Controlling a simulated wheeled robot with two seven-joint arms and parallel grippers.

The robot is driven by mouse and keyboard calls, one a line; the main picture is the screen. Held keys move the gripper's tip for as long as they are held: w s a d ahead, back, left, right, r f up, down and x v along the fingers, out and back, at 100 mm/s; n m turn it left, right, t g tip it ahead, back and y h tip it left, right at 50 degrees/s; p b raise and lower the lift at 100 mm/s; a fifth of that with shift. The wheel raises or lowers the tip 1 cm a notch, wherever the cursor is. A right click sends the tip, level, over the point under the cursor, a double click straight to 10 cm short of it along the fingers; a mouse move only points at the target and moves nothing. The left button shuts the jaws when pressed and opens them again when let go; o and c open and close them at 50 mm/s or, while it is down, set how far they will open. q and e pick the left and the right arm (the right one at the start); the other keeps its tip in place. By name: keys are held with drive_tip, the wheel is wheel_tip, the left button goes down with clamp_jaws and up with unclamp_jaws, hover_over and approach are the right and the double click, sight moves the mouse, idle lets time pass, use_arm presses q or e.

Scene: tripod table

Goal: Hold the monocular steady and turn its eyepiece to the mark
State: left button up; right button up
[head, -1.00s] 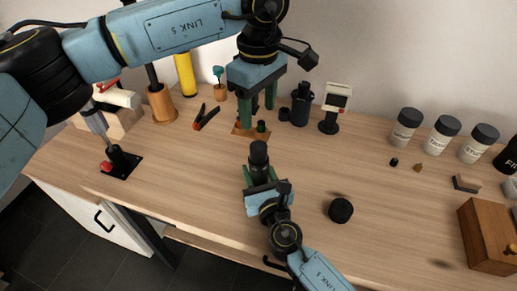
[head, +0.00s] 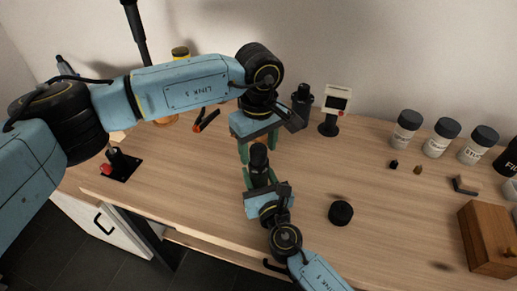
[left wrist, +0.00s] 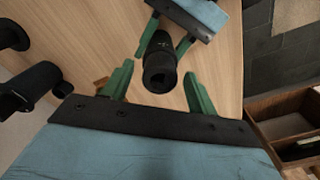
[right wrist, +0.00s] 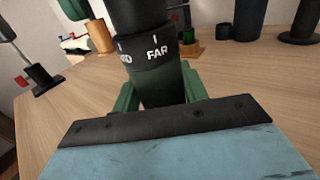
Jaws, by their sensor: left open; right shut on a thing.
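The monocular (head: 258,158) stands upright, with a black upper part and a green lower body. My right gripper (head: 262,180) is shut on its green body. In the right wrist view the monocular's dark ring (right wrist: 150,50) shows the word FAR, part of another word at its left, and white tick marks. My left gripper (head: 259,150) is open, pointing down over the monocular's top. In the left wrist view the dark eyepiece end (left wrist: 160,75) lies between and slightly beyond the open green fingers, with gaps on both sides.
A black round cap (head: 341,213) lies right of the monocular. A small screen on a stand (head: 335,108) and a black object (head: 302,100) stand behind. Labelled jars (head: 441,138) and a wooden box (head: 488,235) are at the right. The table's middle right is mostly clear.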

use_arm(q)
drive_tip(key=shift+f, duration=0.6)
drive_tip(key=c, duration=1)
